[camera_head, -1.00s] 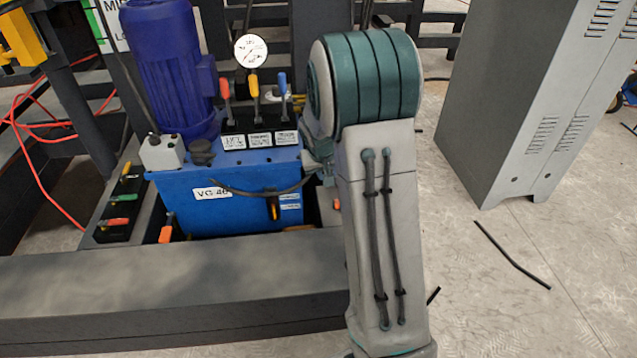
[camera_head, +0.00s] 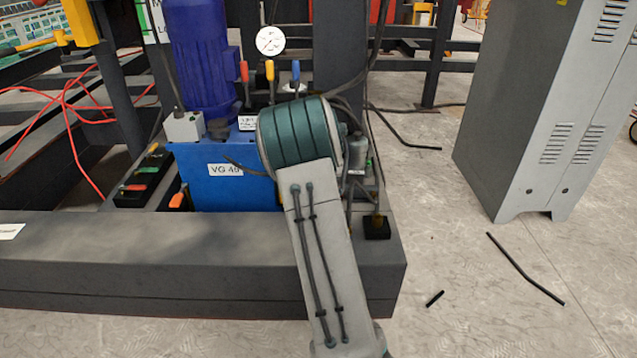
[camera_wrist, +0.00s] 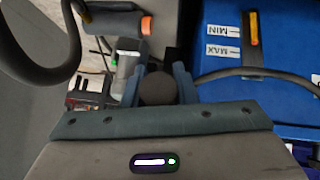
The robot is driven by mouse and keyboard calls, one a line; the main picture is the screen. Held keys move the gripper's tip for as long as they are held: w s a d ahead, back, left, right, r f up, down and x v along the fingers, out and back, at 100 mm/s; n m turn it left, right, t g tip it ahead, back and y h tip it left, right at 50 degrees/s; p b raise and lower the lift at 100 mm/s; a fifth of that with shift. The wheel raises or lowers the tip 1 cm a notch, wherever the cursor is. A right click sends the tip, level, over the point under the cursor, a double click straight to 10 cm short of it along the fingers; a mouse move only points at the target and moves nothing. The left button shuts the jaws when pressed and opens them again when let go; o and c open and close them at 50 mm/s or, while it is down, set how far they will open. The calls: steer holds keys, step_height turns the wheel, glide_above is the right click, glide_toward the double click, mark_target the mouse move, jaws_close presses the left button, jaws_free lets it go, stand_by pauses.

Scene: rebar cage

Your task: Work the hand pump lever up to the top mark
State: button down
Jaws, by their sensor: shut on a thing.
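In the wrist view my gripper (camera_wrist: 158,85) is shut on the dark round end of the hand pump lever (camera_wrist: 158,89), which sits between the two blue-grey fingers. The rest of the lever is mostly hidden behind this end. A pale grey cylinder (camera_wrist: 126,62), which looks like part of the hand pump, stands just beyond the left finger. In the head view my arm hides the gripper and lever; grey pump parts (camera_head: 357,155) show just right of the arm. I cannot make out the top mark.
The blue tank (camera_head: 225,185) stands left of my arm, with a level gauge (camera_wrist: 253,28) marked MIN and MAX. A dark hose (camera_wrist: 58,75) curves at the upper left of the wrist view. A dark frame beam (camera_head: 180,255) runs in front. A grey cabinet (camera_head: 540,110) stands right.

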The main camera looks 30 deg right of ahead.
steer(key=shift+f, duration=0.3)
steer(key=c, duration=1.2)
jaws_free()
steer(key=shift+o, duration=0.2)
steer(key=shift+r, duration=0.15)
steer(key=shift+s+a+r, duration=0.15)
steer(key=shift+a+r, duration=0.05)
steer(key=shift+r, duration=0.1)
steer(key=p+v, duration=0.4)
steer(key=v, duration=0.8)
steer(key=shift+s+a+p, duration=0.25)
steer(key=shift+s+p, duration=0.15)
steer(key=shift+r, duration=0.2)
